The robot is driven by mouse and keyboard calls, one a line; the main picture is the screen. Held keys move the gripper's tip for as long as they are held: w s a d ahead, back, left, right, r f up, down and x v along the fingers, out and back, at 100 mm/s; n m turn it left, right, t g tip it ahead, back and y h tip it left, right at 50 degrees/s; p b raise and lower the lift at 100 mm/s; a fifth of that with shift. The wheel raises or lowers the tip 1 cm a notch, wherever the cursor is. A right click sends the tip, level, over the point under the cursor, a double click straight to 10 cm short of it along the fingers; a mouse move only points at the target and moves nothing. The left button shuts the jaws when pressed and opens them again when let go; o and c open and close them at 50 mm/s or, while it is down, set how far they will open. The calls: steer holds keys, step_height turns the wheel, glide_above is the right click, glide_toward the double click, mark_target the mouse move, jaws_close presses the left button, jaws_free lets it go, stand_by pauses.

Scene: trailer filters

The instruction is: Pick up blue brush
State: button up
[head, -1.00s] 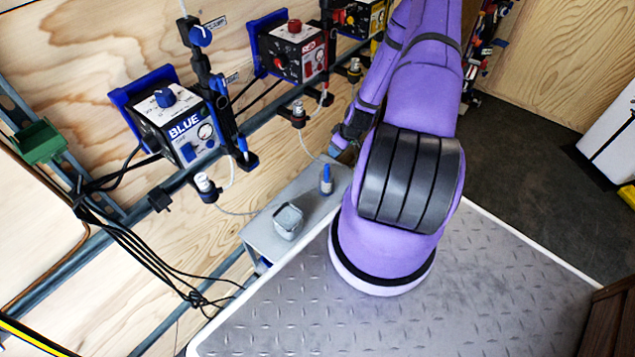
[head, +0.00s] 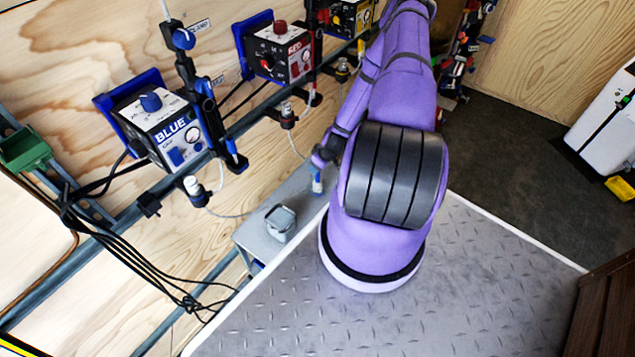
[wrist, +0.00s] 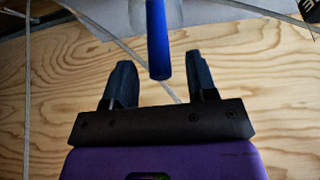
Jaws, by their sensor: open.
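The blue brush (head: 317,186) stands upright on the grey shelf. In the head view my gripper (head: 321,158) is right at its top and hides the upper handle. In the wrist view the blue handle (wrist: 157,35) comes down from the top edge, and its end lies in the gap between the two dark fingers of my gripper (wrist: 159,62). The fingers are apart, with space on both sides of the handle. No contact shows.
The BLUE control box (head: 165,125) and RED control box (head: 280,52) hang on the plywood wall, with thin tubes and black cables. A metal-plate surface (head: 460,280) lies in front.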

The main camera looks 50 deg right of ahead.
steer(key=shift+x, duration=1.3)
steer(key=shift+c, duration=0.2)
jaws_close()
steer(key=shift+r, duration=0.1)
